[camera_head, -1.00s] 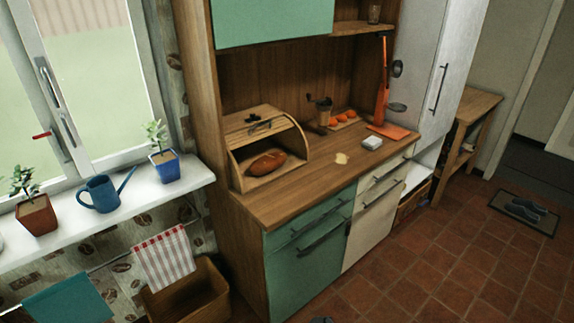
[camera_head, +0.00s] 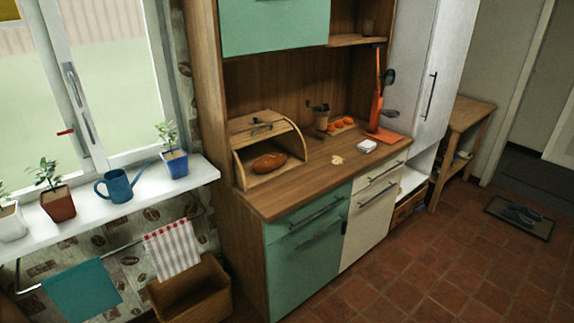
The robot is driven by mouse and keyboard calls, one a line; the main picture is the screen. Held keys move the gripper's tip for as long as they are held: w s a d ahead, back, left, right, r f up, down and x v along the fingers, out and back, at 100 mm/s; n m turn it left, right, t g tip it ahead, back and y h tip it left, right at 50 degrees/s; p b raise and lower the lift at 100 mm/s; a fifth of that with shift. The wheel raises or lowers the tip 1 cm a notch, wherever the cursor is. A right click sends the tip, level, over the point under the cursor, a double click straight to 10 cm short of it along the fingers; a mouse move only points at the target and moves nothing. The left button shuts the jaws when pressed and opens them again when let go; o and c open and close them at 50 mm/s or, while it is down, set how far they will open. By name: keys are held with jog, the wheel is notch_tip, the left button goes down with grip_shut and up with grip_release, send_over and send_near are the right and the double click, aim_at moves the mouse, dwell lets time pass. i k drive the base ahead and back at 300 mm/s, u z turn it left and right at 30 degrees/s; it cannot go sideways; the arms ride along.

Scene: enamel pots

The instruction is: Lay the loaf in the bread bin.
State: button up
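The brown loaf (camera_head: 269,162) lies inside the wooden bread bin (camera_head: 243,172), near its open front. The bin stands at the left end of the wooden counter, and its curved slatted lid is up, with a dark handle on top. The loaf appears to rest on the bin's floor, and nothing is holding it. My gripper is not in view.
On the counter are a white dish (camera_head: 366,146), a pale patch (camera_head: 337,160), a grinder (camera_head: 321,117), orange fruits (camera_head: 342,123) and an orange stand (camera_head: 379,130). Left is a windowsill (camera_head: 140,190) with plants. The tiled floor (camera_head: 400,270) in front is clear.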

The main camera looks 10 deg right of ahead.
aim_at(267, 164)
jog(key=k, duration=0.3)
jog(key=u, duration=0.15)
jog(key=i, duration=0.95)
jog(key=z, duration=0.15)
jog(key=k, duration=0.15)
jog(key=u, duration=1.1)
